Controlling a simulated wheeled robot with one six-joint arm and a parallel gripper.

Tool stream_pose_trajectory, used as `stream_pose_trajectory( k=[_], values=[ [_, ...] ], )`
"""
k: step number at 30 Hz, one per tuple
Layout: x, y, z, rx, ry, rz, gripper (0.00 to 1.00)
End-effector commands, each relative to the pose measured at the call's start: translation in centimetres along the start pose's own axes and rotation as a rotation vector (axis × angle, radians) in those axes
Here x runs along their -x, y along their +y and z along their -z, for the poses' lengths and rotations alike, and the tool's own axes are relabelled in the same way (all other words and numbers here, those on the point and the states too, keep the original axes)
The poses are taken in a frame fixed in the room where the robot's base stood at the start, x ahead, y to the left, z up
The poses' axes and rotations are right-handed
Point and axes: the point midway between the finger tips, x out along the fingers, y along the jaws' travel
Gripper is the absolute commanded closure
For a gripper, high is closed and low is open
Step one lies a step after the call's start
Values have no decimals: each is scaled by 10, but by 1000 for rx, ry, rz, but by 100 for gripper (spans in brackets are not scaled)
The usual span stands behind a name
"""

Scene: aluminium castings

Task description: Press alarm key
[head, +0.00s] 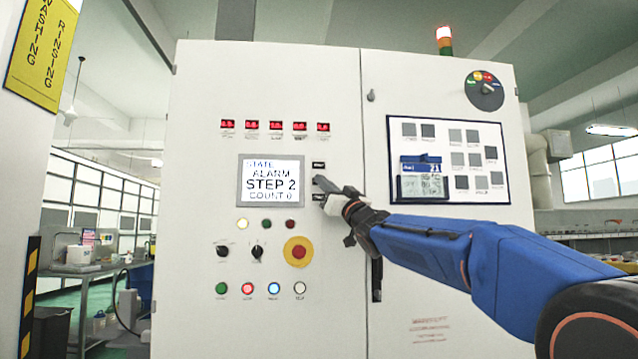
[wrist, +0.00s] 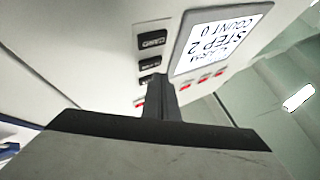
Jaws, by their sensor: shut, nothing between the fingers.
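A white control cabinet (head: 340,130) carries a lit screen (head: 271,181) reading "ALARM STEP 2 COUNT 0". A column of small black keys (head: 319,165) sits just right of the screen; their labels are too small to read, so I cannot tell which is the alarm key. My gripper (head: 321,182) is shut and empty, its tips in front of the key column and partly hiding it. In the wrist view, the screen (wrist: 222,40) appears upside down, and the shut fingertips (wrist: 160,82) are beside the keys (wrist: 150,63). I cannot tell whether they touch a key.
Below the screen are knobs, coloured buttons and a red emergency stop (head: 298,252) on a yellow disc. Red digital displays (head: 276,125) run above it. A lamp tower (head: 444,40) glows red on top.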

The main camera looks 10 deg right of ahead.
Motion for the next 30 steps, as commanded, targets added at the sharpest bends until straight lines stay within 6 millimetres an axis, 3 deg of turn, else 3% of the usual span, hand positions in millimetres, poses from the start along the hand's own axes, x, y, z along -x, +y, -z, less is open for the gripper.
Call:
stream_pose_trajectory(
  k=[30],
  values=[
    [-6, 4, -4, 0, 0, 0, 100]
  ],
)
